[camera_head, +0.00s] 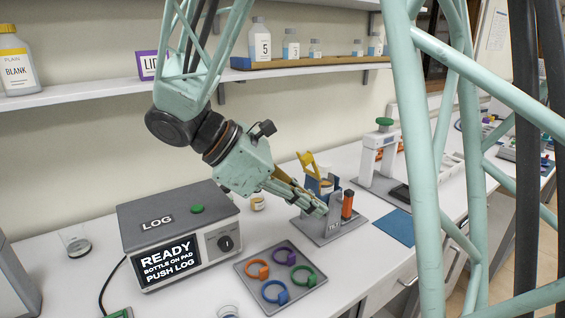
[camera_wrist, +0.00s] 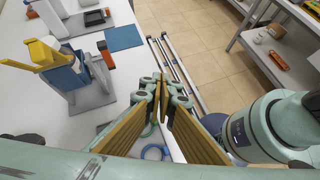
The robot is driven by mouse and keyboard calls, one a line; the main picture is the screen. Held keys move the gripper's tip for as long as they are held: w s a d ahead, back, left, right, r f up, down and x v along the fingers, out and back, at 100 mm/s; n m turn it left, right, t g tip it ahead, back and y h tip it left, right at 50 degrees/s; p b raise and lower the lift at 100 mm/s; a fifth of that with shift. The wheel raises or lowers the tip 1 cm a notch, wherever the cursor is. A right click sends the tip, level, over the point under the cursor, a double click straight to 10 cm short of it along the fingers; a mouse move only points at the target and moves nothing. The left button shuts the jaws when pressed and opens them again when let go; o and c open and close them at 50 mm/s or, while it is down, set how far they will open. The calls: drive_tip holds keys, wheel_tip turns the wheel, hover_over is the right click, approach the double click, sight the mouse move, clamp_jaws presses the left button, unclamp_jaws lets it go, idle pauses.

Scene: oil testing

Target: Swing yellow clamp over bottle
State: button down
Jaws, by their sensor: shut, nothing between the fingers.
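The yellow clamp (camera_head: 307,162) stands raised at the top of the grey fixture marked TILT (camera_head: 343,228), which has a blue part and an orange handle (camera_head: 347,204). In the wrist view the yellow clamp (camera_wrist: 22,66) is at the upper left, beside a white object (camera_wrist: 42,50) that may be the bottle. My gripper (camera_head: 323,211) is in front of the fixture in the head view and hides part of it. In the wrist view my gripper (camera_wrist: 162,84) has its fingertips together and empty, to the right of the fixture and apart from the clamp.
A grey LOG box (camera_head: 160,215) stands left. A grey tray (camera_head: 262,300) with coloured rings lies in front. A blue mat (camera_head: 394,224) lies right of the fixture, near a white device (camera_head: 384,160). A shelf (camera_head: 110,88) with bottles runs above.

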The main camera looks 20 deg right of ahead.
drive_tip(key=w+a+r+n+t+h+p, duration=0.1)
drive_tip(key=w+a+r+n+t, duration=0.1)
drive_tip(key=w+a, duration=0.3)
drive_tip(key=w+a+r+n+t+h, duration=0.2)
drive_tip(key=w+a+r+n+t, duration=0.1)
drive_tip(key=w+a, duration=0.3)
drive_tip(key=shift+w+a+n+h+p, duration=0.2)
drive_tip(key=shift+a+n+h+p, duration=0.15)
drive_tip(key=shift+a, duration=0.6)
drive_tip(key=shift+d, duration=0.15)
drive_tip(key=b, duration=0.3)
approach(303, 164)
drive_tip(key=d+f, duration=0.3)
drive_tip(key=d, duration=0.1)
drive_tip(key=shift+w+d+r, duration=0.6)
drive_tip(key=shift+w, duration=0.1)
